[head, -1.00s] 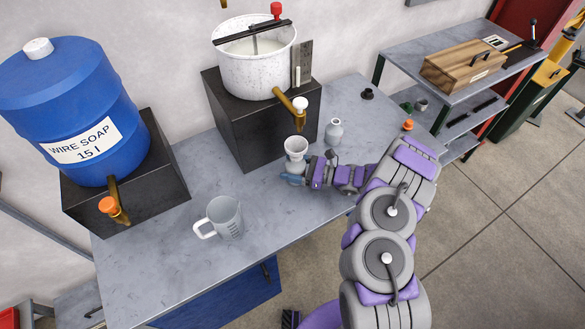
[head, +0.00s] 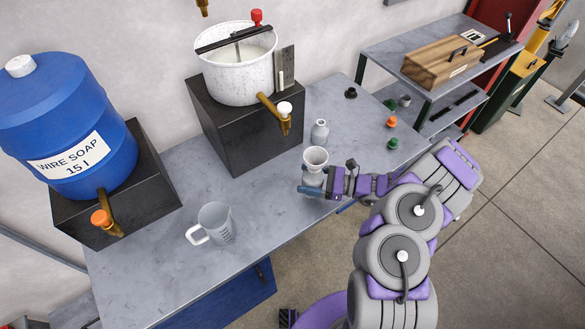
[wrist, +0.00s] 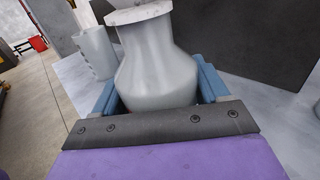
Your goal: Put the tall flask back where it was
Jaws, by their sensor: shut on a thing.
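A pale grey flask with a flared top (head: 314,158) is in my gripper (head: 311,190), near the front edge of the table. In the wrist view the held flask (wrist: 158,70) stands roughly upright between the blue jaws, which are shut on its wide body. Its base is hidden, and I cannot tell whether it touches the tabletop. A smaller grey bottle (head: 319,133) with a narrow neck stands just behind it, apart from it.
A white speckled pot (head: 235,75) with a brass tap sits on a black block (head: 240,135). A measuring jug (head: 214,224) stands front left; a blue soap barrel (head: 65,115) is far left. A black cap (head: 351,93) lies behind. The table's right end (head: 350,125) is mostly clear.

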